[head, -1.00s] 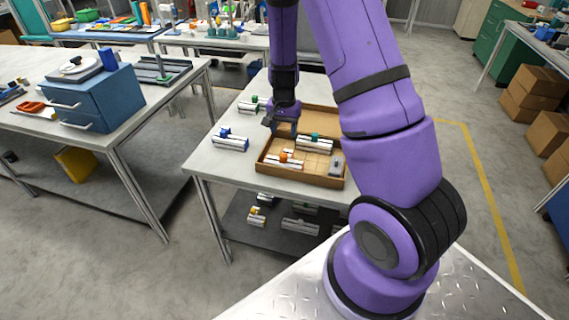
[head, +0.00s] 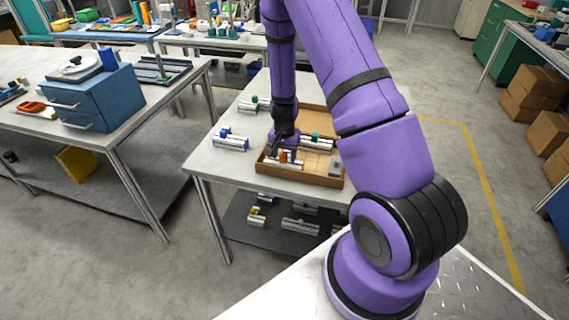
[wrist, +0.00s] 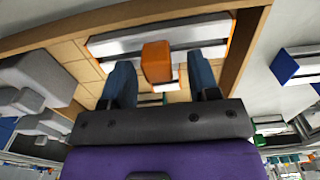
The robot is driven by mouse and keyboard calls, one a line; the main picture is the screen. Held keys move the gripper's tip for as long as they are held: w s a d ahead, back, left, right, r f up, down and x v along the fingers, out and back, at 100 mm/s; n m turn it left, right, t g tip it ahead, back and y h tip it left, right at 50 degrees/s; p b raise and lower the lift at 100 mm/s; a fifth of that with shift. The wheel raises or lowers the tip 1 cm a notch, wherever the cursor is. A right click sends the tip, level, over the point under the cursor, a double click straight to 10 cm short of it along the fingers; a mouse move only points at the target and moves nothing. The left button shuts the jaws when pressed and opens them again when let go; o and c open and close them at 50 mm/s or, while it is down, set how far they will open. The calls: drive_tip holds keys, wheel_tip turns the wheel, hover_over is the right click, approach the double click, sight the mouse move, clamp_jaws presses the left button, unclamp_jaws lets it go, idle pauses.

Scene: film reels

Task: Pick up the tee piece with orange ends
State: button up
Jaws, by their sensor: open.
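The tee piece with orange ends (wrist: 188,40) lies in a compartment of the shallow wooden box, a silvery profile with an orange block at its middle and an orange end. In the head view its orange part (head: 283,157) shows just below my gripper. My gripper (wrist: 162,82) is open. Its two blue-grey fingers are close to the tee piece, one on each side of the orange block in the wrist view. I cannot tell whether they touch it. In the head view my gripper (head: 282,152) is over the box's left part and partly hides the piece.
The wooden box (head: 300,179) also holds a teal-marked piece (head: 317,142) and a grey piece (head: 336,166). A blue-ended piece (head: 230,143) and a green-marked piece (head: 254,105) lie on the table left of the box. Box walls stand close around my gripper.

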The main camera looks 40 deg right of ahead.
clamp_jaws()
